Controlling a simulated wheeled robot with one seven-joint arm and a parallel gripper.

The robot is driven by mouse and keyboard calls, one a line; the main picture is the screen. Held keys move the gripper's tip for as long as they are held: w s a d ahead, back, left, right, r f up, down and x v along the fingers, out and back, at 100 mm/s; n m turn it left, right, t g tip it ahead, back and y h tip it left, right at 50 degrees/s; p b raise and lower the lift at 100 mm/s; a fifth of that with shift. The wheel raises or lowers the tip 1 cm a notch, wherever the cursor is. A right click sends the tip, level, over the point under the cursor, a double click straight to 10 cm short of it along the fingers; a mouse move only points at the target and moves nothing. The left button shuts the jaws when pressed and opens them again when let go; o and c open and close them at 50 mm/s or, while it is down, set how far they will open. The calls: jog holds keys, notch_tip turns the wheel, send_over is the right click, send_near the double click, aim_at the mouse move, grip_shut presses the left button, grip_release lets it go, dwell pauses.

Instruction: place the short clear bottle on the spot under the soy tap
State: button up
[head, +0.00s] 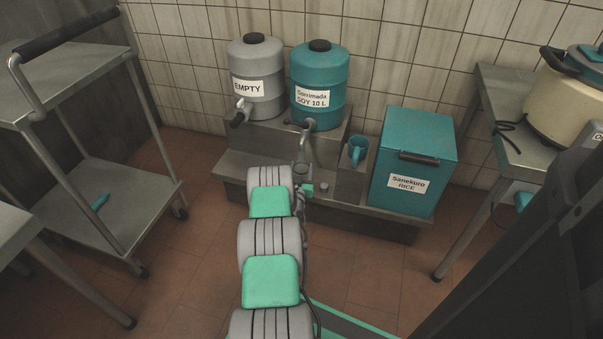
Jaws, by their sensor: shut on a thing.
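The teal container labelled "Gorrimada SOY 10 L" (319,84) stands on the upper step at the back wall, and its soy tap (308,124) points forward at its foot. A small clear, greyish bottle (302,155) shows upright just below and in front of that tap. My gripper (303,184) is at the bottle's lower part, shut on it; my own wrist hides most of the fingers. I cannot tell whether the bottle's base touches the bench, and the spot under the tap is hidden.
A grey container labelled "EMPTY" (256,80) stands left of the soy. A cart (110,215) is at left, a rice cooker (567,95) at right.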

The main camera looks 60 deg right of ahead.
jog(key=shift+w+d+f+b, duration=0.1)
jog(key=shift+d+f+b, duration=0.15)
jog(key=shift+f, duration=0.2)
jog(key=shift+w+d+f+b, duration=0.1)
jog(key=shift+f+b, duration=0.15)
jog(key=shift+f, duration=0.15)
jog(key=shift+r, duration=0.15)
jog(key=shift+c, duration=0.7)
jog(key=shift+f, duration=0.25)
jog(key=o, duration=1.5)
jog(key=shift+r, duration=0.1)
jog(key=shift+o, duration=0.2)
